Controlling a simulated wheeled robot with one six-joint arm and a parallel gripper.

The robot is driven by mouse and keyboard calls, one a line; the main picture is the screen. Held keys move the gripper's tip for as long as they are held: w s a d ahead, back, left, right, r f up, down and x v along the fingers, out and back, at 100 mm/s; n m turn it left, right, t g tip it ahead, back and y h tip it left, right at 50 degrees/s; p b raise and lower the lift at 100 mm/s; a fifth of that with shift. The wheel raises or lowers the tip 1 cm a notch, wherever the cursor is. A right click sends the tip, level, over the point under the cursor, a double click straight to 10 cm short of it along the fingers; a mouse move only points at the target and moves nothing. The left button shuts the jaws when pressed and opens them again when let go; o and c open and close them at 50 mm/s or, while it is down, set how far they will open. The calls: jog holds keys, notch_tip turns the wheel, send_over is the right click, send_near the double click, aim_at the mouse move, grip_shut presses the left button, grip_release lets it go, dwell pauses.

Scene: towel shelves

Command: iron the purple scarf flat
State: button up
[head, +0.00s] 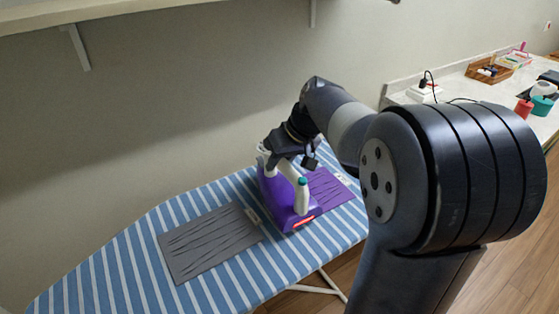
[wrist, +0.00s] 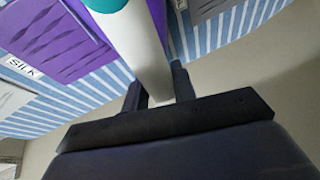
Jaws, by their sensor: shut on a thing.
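The purple scarf (head: 327,188) lies on the ironing board to the right of the iron, with dark wrinkle lines and a small white tag. In the wrist view the scarf (wrist: 55,38) shows at upper left, its tag reading SILK. My gripper (head: 288,158) is shut on the white handle of a purple iron (head: 272,190), which has a teal knob and a red-lit strip at its base. The fingers (wrist: 158,90) straddle the handle in the wrist view. The iron hides the scarf's left part; I cannot tell whether its sole touches the scarf or board.
A wrinkled grey cloth (head: 210,241) lies left of the iron on the blue-and-white striped board (head: 125,262). In the wrist view a pale wrinkled cloth (wrist: 12,98) lies beyond the scarf's tag. A counter (head: 455,85) with small items stands at right. A shelf (head: 90,14) overhangs at upper left.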

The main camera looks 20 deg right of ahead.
jog(key=shift+f+b, duration=0.4)
dwell(0.4)
jog(key=shift+w+d, duration=0.1)
jog(key=shift+d, duration=0.05)
jog(key=shift+w+d, duration=0.2)
jog(key=shift+d, duration=0.55)
jog(key=shift+w+d, duration=0.2)
jog(key=shift+d, duration=0.5)
jog(key=shift+d+p, duration=0.1)
jog(key=shift+p, duration=0.2)
jog(key=shift+w+d, duration=0.25)
jog(key=shift+d, duration=0.5)
jog(key=shift+w+d, duration=0.2)
jog(key=shift+d, duration=0.65)
jog(key=shift+w+d+p, duration=0.25)
jog(key=shift+d+p, duration=0.05)
jog(key=shift+d, duration=0.45)
jog(key=shift+w+d+p, duration=0.2)
jog(key=shift+d+p, duration=0.1)
jog(key=shift+d, duration=0.45)
